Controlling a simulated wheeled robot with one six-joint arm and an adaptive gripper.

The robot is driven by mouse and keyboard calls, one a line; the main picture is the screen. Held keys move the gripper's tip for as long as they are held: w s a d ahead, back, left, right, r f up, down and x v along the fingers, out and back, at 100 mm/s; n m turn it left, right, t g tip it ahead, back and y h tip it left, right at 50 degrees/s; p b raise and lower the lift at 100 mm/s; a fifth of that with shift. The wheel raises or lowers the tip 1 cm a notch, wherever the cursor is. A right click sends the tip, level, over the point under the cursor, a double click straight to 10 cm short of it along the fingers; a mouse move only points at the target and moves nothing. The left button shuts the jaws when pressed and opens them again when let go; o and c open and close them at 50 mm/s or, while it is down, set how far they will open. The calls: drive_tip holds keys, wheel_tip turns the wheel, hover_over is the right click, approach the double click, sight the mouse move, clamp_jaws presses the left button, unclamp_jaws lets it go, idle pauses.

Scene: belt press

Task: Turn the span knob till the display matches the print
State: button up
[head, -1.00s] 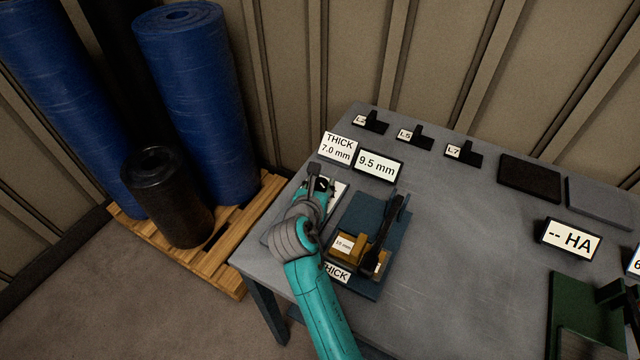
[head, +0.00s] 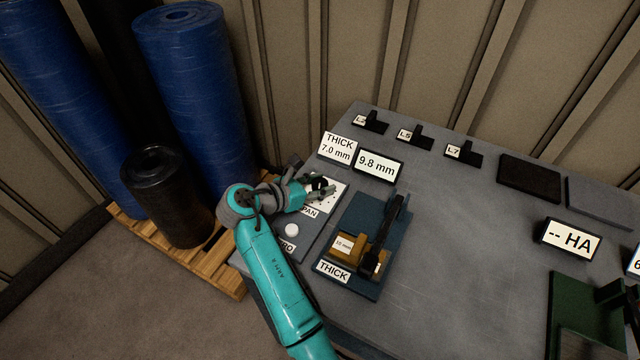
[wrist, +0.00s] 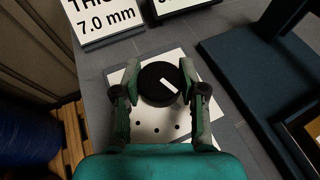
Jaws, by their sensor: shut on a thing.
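My gripper (wrist: 160,88) is shut on the span knob (wrist: 155,80), a round black knob with a white pointer mark, in the wrist view. The pointer slants toward the lower right. The knob stands on a white dial plate (wrist: 180,125) with black dots; the "SPAN" label is partly hidden in the head view. The display (head: 377,166) reads 9.8 mm. The print card (head: 336,148) beside it reads THICK 7.0 mm. In the head view my gripper (head: 322,188) covers most of the knob.
A white round button (head: 292,230) sits on the same panel, near a partly hidden label. Right of it stands the blue THICK gauge (head: 400,225) with a tan block (head: 345,248). Blue rolls (head: 195,90) stand on a pallet at left. The table's middle is clear.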

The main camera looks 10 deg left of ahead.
drive_tip(key=shift+m+g+h, duration=1.6)
drive_tip(key=shift+m+g, duration=0.6)
drive_tip(key=shift+m, duration=0.1)
drive_tip(key=shift+g, duration=0.3)
drive_tip(key=o, duration=1.2)
drive_tip(key=shift+c, duration=0.2)
drive_tip(key=v, duration=0.7)
drive_tip(key=shift+a, duration=0.1)
drive_tip(key=shift+s, duration=0.1)
drive_tip(key=shift+s+a, duration=0.1)
drive_tip(key=shift+a, duration=0.05)
